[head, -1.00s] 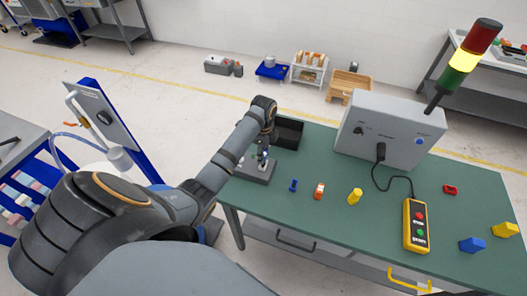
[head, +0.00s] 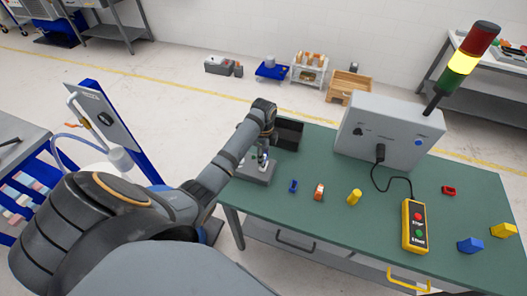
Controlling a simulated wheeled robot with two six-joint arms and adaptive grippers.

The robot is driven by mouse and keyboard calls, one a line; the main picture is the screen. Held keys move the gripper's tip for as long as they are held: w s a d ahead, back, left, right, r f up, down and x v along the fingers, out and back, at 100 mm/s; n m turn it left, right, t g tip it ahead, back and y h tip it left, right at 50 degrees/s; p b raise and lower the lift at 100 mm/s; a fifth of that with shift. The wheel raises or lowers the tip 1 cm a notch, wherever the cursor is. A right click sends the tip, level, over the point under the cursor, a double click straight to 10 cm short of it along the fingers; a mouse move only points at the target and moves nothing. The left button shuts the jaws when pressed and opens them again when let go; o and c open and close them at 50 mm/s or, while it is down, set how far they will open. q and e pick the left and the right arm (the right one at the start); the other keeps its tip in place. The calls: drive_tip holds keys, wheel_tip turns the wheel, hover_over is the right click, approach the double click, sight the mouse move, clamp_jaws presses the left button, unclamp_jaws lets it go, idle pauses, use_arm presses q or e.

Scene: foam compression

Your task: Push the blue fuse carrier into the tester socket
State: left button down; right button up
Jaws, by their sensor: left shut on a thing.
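My left gripper (head: 263,158) reaches in from the left and points down over a grey block (head: 251,174), seemingly the tester socket, at the table's left end. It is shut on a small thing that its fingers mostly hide. I cannot tell its colour or how deep it sits in the block. A small blue piece (head: 293,186), which looks like a fuse carrier, stands on the table just right of the block, apart from the gripper. My right gripper is not in view.
An orange-and-white piece (head: 319,191) and a yellow one (head: 354,196) stand right of the blue piece. A black bin (head: 290,132) is behind the block. A grey control box (head: 387,133) is wired to a yellow pendant (head: 415,226). Green table (head: 325,232) is clear in front.

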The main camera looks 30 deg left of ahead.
use_arm(q)
drive_tip(key=shift+f+b, duration=0.6)
drive_tip(key=shift+f, duration=0.65)
drive_tip(key=c, duration=0.7)
unclamp_jaws()
drive_tip(key=shift+r+p, duration=0.65)
drive_tip(key=shift+r, duration=2.4)
drive_tip(key=shift+f, duration=0.1)
